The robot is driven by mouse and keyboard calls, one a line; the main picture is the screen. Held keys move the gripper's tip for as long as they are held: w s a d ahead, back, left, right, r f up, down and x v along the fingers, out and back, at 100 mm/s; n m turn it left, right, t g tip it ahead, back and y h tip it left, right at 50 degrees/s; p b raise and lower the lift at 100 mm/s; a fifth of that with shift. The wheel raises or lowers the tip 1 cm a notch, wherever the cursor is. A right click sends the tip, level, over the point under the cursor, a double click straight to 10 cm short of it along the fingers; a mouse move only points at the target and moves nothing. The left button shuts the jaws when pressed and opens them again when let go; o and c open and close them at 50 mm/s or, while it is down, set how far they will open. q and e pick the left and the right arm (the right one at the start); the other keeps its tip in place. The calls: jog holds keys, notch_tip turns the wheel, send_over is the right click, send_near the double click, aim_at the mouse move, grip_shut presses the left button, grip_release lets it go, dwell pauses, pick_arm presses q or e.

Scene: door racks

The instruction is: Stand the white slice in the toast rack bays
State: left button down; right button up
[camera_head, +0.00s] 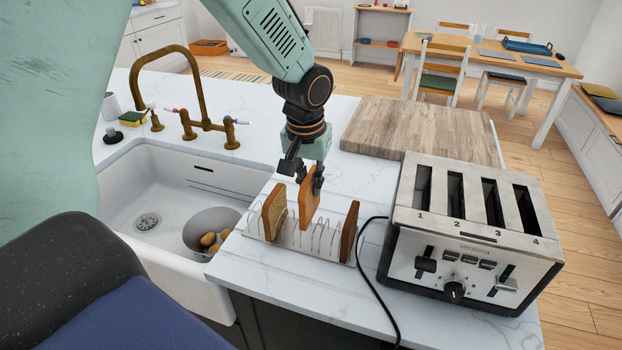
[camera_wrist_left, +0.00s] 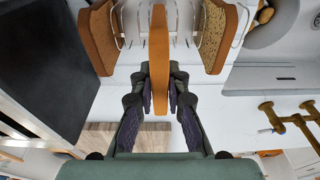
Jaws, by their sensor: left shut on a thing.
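The toast rack (camera_head: 325,249) is a white base with thin wire bays at the counter's front edge. A speckled brown slice (camera_head: 273,212) stands at its left end and a darker-crusted slice (camera_head: 349,231) at its right end. My left gripper (camera_head: 311,181) is shut on a slice with a plain orange-tan crust (camera_head: 308,205), taken as the white slice. It is upright over the middle bays; whether its lower edge is between the wires I cannot tell. In the left wrist view the held slice (camera_wrist_left: 159,45) is edge-on between the speckled slice (camera_wrist_left: 213,36) and the darker slice (camera_wrist_left: 98,38). My right gripper is out of view.
A four-slot toaster (camera_head: 470,235) stands close to the right of the rack, its black cable (camera_head: 367,275) running between them. A sink (camera_head: 165,200) with a bowl (camera_head: 205,228) lies left. A wooden board (camera_head: 420,128) lies behind.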

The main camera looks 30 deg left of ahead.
aim_at(311, 200)
pick_arm(q)
jog(key=shift+f+b, duration=0.45)
jog(key=shift+f, duration=0.35)
jog(key=shift+w+d+f, duration=0.1)
jog(key=shift+d+f, duration=0.1)
jog(key=shift+f, duration=0.4)
jog(key=shift+w+f+b, duration=0.1)
jog(key=shift+f+b, duration=0.5)
jog(key=shift+f, duration=0.1)
jog(key=shift+a+f, duration=0.2)
jog(key=shift+f, duration=0.2)
jog(key=shift+d, duration=0.1)
jog(key=c, duration=1.7)
grip_release()
jog(key=o, duration=0.4)
jog(key=shift+o, duration=0.2)
